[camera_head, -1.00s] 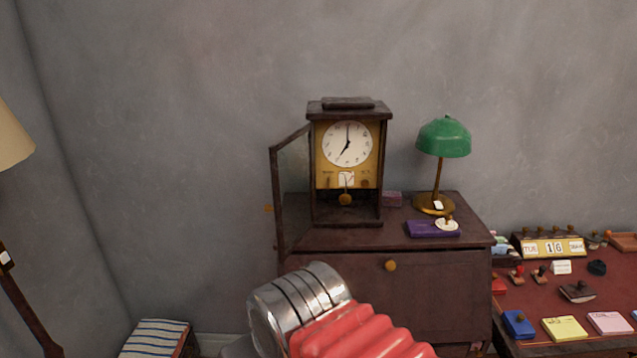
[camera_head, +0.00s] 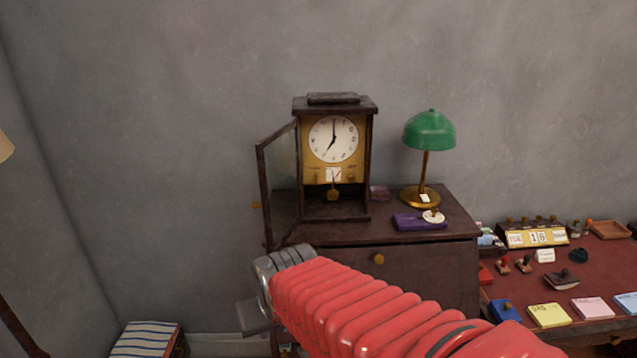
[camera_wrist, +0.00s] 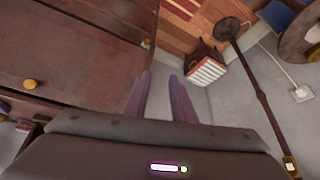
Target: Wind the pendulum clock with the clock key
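The pendulum clock (camera_head: 352,150) stands upright on a dark wooden cabinet (camera_head: 440,250) against the wall. Its glass door (camera_head: 279,185) is swung open to the left. The white dial reads about seven, and a brass pendulum bob (camera_head: 333,195) hangs below it. I cannot make out a clock key. My gripper (camera_wrist: 160,82) shows in the wrist view with its two fingers apart and nothing visible between them. It points down past the cabinet front toward the floor.
A green lamp (camera_head: 429,131) and a purple box (camera_head: 418,222) with a white round item are right of the clock. A desk (camera_head: 600,265) with stamps and notepads stands at the right. A striped stool (camera_head: 148,339) is on the floor at left.

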